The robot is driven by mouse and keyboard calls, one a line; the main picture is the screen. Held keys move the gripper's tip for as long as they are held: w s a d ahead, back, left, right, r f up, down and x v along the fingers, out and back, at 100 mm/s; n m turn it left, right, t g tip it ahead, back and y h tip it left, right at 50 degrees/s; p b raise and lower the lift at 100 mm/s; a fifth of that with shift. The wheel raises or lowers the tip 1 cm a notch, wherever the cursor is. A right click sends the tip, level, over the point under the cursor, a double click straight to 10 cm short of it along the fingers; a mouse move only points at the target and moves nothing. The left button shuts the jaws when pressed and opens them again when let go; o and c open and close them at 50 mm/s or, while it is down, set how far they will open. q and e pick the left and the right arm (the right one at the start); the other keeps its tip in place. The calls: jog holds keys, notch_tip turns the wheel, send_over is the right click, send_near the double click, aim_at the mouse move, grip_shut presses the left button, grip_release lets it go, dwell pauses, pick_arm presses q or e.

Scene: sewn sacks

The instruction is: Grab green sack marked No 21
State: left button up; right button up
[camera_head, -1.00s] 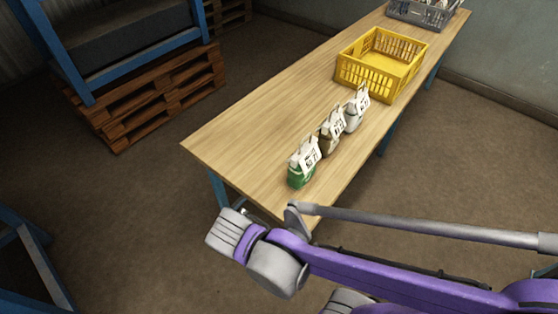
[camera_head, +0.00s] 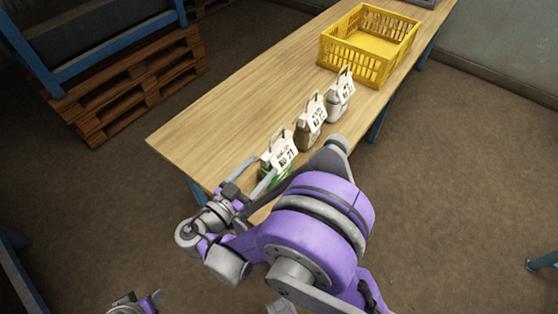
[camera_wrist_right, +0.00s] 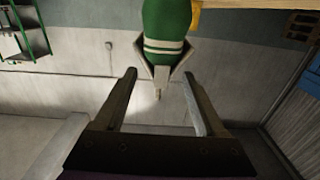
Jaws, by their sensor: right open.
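The green sack (camera_head: 275,172) stands on the wooden table (camera_head: 215,110) near its front corner, with a white tag reading No 21. My right gripper (camera_head: 262,166) is open at the sack's left side in the head view, partly covering it. In the right wrist view the green sack (camera_wrist_right: 165,25), with pale stripes, shows at the top, beyond the open, empty fingers (camera_wrist_right: 158,74). Its pale pointed end lies toward the gap between them; contact cannot be told. A grey and purple part at the bottom left of the head view may be my left wrist; its jaws cannot be made out.
A brown sack (camera_head: 309,125) and a whitish sack (camera_head: 340,98), both tagged, stand in a row behind the green one. A yellow crate (camera_head: 345,58) stands farther back. The table's left side is clear. Wooden pallets (camera_head: 135,90) lie on the floor at left.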

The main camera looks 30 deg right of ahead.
aim_at(277, 150)
jog(key=x, duration=0.8)
jog(key=shift+w+f+p, duration=0.15)
jog(key=shift+p, duration=0.15)
grip_shut()
dwell(1.1)
